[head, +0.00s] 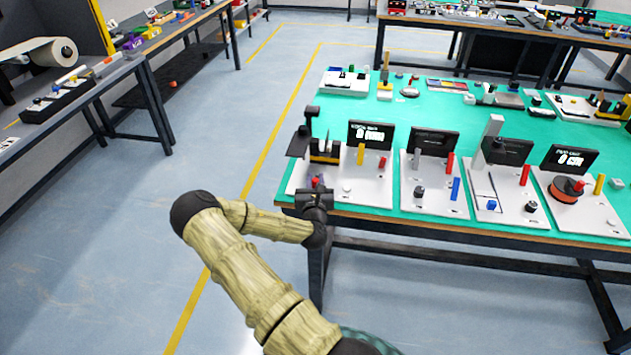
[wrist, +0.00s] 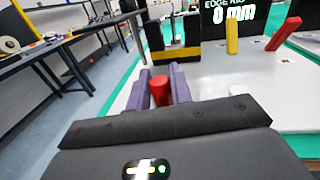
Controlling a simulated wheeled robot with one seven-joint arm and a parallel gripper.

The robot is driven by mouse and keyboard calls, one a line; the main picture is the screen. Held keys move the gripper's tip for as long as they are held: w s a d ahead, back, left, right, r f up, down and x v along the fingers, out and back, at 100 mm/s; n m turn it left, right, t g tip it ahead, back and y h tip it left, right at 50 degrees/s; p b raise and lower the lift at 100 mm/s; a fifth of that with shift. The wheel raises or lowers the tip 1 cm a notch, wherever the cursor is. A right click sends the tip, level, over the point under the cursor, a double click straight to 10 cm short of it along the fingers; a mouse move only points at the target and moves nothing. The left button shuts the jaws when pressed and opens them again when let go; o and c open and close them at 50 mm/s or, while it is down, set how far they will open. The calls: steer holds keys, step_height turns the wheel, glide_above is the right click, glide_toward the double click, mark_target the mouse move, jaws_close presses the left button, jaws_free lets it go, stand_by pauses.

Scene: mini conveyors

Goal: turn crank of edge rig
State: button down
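The edge rig (head: 365,190) is the leftmost white board on the green table, with a black display (wrist: 234,14) that reads 0 mm. Its crank shows as a red knob (wrist: 159,92), also visible in the head view (head: 317,180) at the board's front left. My gripper (head: 314,194) is low at that corner. In the wrist view its two purple fingers (wrist: 161,84) stand close on either side of the red knob, drawn in near the middle of the palm, and appear shut on it. The crank's arm below the knob is hidden.
A black and yellow upright part (wrist: 180,40) stands behind the knob. A yellow peg (wrist: 232,38) and a red peg (wrist: 283,33) are to the right. More white rigs (head: 436,200) line the table's front edge. The floor at left is clear.

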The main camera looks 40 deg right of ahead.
steer(key=shift+w+a+f+m+g+h+b, duration=0.2)
steer(key=shift+m+g+h+b, duration=0.3)
steer(key=shift+b, duration=0.45)
